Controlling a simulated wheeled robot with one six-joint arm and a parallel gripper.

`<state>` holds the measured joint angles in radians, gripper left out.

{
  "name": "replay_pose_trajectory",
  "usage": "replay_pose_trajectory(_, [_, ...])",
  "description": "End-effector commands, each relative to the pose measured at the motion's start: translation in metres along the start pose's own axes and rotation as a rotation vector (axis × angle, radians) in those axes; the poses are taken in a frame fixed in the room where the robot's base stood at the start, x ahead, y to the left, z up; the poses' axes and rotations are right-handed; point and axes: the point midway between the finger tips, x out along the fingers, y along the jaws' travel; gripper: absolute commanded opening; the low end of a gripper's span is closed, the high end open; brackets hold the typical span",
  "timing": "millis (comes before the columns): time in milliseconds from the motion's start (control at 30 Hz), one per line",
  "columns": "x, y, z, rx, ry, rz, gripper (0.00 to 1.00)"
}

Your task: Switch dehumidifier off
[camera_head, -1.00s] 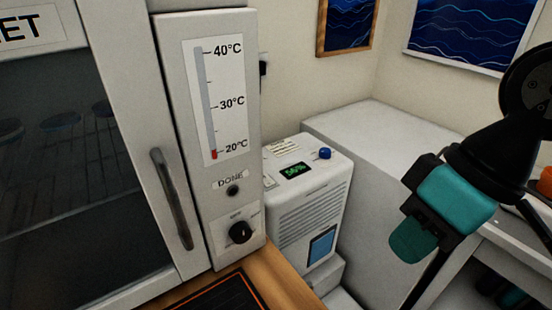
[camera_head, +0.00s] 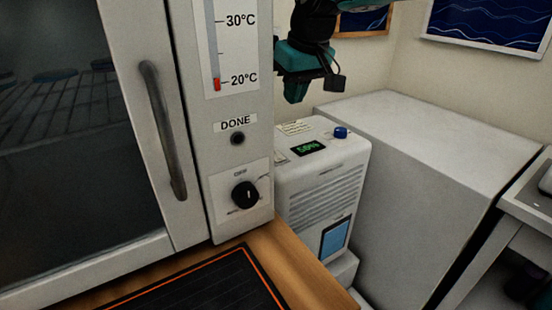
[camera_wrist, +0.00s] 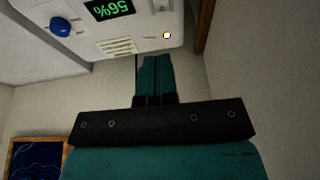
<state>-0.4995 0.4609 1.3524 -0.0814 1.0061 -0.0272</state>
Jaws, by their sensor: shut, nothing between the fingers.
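The dehumidifier (camera_head: 345,180) is a white box beside the tall cabinet, with a lit green display (camera_head: 309,148) and a blue knob (camera_head: 340,132) on top. In the wrist view the display (camera_wrist: 108,8) reads 56%, and the blue knob (camera_wrist: 60,27) is at upper left. A small bright round spot (camera_wrist: 167,35) shows on the same top face; I cannot tell if it is a button or a lamp. My gripper (camera_head: 296,98) is shut and empty, pointing down above the back of the dehumidifier's top. In the wrist view the fingers (camera_wrist: 155,62) are together, with their tips near that face.
The cabinet (camera_head: 190,235) with a thermometer scale, DONE lamp and black dial (camera_head: 245,195) stands close on the left and hides part of the dehumidifier. A large grey-white block (camera_head: 430,150) is on the right. A wooden counter edge (camera_head: 290,260) is in front.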

Motion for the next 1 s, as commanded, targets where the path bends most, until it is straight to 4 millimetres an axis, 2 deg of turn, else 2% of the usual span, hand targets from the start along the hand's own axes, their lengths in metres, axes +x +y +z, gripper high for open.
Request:
replay_pose_trajectory(33, [0.011, -0.002, -0.008, 0.001, 0.006, 0.006, 0.0])
replay_pose_trajectory(167, [0.015, -0.003, -0.019, 0.006, 0.015, 0.013, 0.0])
replay_pose_trajectory(567, [0.018, -0.003, -0.019, 0.006, 0.015, 0.014, 0.0])
replay_pose_trajectory(767, [0.045, -0.002, -0.019, 0.006, 0.012, 0.013, 0.0])
replay_pose_trajectory(1000, [0.097, -0.002, -0.02, 0.005, 0.011, 0.013, 0.0])
